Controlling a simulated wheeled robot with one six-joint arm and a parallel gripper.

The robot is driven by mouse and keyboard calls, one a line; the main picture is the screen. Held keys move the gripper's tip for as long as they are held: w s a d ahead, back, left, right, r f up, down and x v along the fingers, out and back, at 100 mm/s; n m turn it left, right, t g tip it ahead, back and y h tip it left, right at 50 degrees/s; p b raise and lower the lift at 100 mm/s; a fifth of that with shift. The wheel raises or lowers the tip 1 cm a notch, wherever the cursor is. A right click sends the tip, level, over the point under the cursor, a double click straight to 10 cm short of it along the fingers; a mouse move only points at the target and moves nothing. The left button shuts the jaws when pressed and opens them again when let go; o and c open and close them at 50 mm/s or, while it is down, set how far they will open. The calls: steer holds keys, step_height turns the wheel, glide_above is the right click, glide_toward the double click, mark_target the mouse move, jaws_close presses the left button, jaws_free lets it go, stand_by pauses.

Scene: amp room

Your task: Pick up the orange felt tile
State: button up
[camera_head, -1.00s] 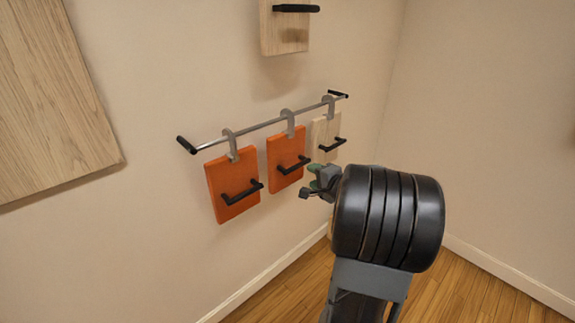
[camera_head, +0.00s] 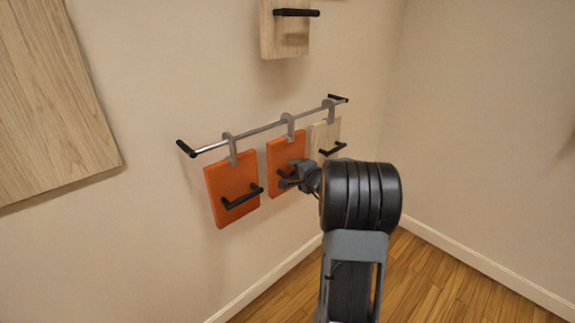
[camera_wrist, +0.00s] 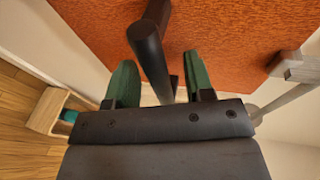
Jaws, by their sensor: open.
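Two orange tiles with black bar handles hang from hooks on a wall rail: the left one (camera_head: 233,188) and the middle one (camera_head: 284,152). My gripper (camera_head: 290,178) is at the middle tile's handle and hides part of it. In the wrist view, the rough orange tile surface (camera_wrist: 235,30) fills the top. Its black handle (camera_wrist: 149,55) reaches between the two green fingers of my gripper (camera_wrist: 160,82), which stand open on either side of it. The fingers do not appear closed on the handle.
The metal rail (camera_head: 262,128) has black ends and grey hooks. A pale wooden tile (camera_head: 322,137) with a black handle hangs to the right, close to my gripper. Another wooden tile (camera_head: 280,42) is above. A large wooden panel (camera_head: 50,100) is at left. Wooden floor lies below.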

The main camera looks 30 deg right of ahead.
steer(key=shift+c, duration=0.4)
jaws_close()
steer(key=shift+r, duration=0.15)
